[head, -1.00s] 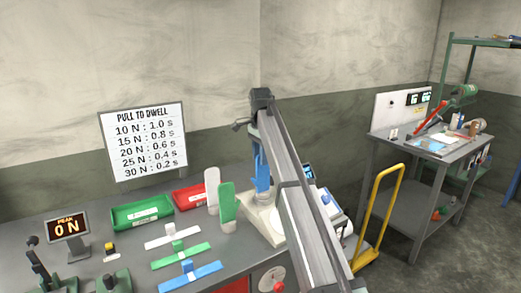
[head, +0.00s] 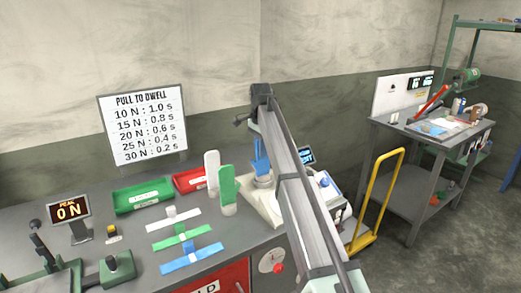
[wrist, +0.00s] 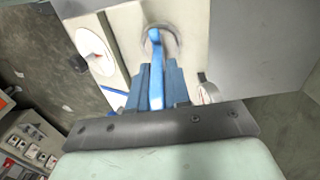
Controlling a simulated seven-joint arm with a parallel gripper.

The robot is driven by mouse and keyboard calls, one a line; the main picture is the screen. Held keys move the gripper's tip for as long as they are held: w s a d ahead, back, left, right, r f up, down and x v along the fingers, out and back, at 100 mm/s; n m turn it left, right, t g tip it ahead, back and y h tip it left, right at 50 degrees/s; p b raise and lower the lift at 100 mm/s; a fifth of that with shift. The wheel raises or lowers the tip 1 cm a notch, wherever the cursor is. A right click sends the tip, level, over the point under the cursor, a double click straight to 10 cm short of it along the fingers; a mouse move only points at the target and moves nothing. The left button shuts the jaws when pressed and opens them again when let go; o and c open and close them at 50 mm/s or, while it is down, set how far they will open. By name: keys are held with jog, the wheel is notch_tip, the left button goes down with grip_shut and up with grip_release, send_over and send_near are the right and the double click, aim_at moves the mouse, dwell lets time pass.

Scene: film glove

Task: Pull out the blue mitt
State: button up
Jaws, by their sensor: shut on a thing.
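The blue mitt (wrist: 155,42) shows in the wrist view as a bright blue strip rising from a round opening (wrist: 172,42) in a pale machine. My gripper (wrist: 158,70) is shut on this strip, with one dull blue finger on each side. The strip's lower end is inside the opening and hidden. In the head view my gripper (head: 260,150) points down over the round grey holder (head: 263,182) on the machine's pale base. There I cannot clearly tell the mitt from the blue fingers.
A white upright paddle (head: 212,172) and a green one (head: 228,186) stand close left of the holder. White, green and blue crosses (head: 192,258) lie on the bench. Green (head: 143,197) and red trays (head: 188,180) sit behind. The display (head: 69,210) reads 0 N.

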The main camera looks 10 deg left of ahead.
grip_shut()
jog(key=shift+r, duration=0.65)
dwell(0.4)
jog(key=shift+r, duration=1.75)
